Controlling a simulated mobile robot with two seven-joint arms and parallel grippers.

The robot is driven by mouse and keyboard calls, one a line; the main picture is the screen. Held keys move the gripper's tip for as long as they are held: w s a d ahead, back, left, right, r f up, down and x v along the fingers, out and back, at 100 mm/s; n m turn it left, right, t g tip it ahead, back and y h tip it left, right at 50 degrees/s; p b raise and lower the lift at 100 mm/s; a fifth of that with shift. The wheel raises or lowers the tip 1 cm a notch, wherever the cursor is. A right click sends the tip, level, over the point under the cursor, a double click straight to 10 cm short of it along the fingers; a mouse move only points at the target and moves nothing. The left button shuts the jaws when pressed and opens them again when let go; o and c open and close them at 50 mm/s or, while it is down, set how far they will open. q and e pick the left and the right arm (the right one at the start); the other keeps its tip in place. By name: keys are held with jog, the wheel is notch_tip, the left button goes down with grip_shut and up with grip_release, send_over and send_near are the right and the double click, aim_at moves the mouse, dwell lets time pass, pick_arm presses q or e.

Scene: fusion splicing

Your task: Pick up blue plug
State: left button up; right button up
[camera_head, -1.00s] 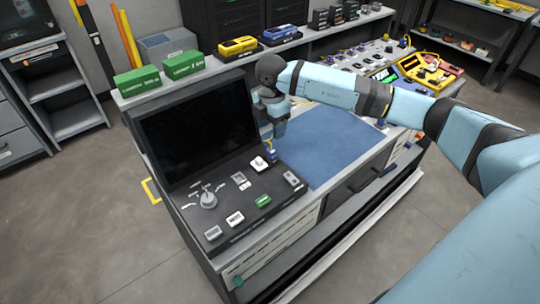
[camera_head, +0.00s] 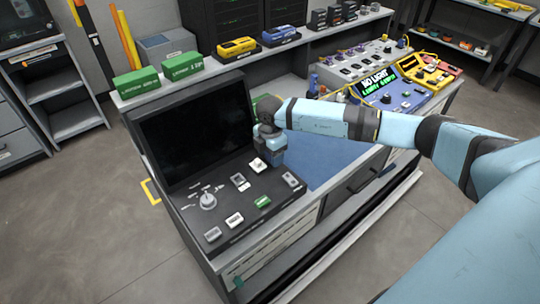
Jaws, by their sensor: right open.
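My right gripper (camera_head: 278,167) points down at the right edge of the black control panel (camera_head: 222,215), beside the white-topped switch (camera_head: 258,165) and the blue mat (camera_head: 325,155). Its fingers are small and dark here; it is open. No blue plug shows clearly at this spot; the gripper and wrist cover the place where a small blue piece showed earlier. A small upright blue piece (camera_head: 312,86) stands farther back by the grey panel; I cannot tell whether it is a plug. My left gripper is not in view.
A dark screen (camera_head: 198,130) rises left of the gripper. A tester with a lit "NO LIGHT" display (camera_head: 376,80) and a yellow-framed device (camera_head: 428,70) stand at the back right. Green boxes (camera_head: 137,82) line the back shelf. The front of the mat is clear.

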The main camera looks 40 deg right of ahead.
jog(key=c, duration=1)
jog(key=shift+r, duration=0.1)
notch_tip(320, 180, up, 20)
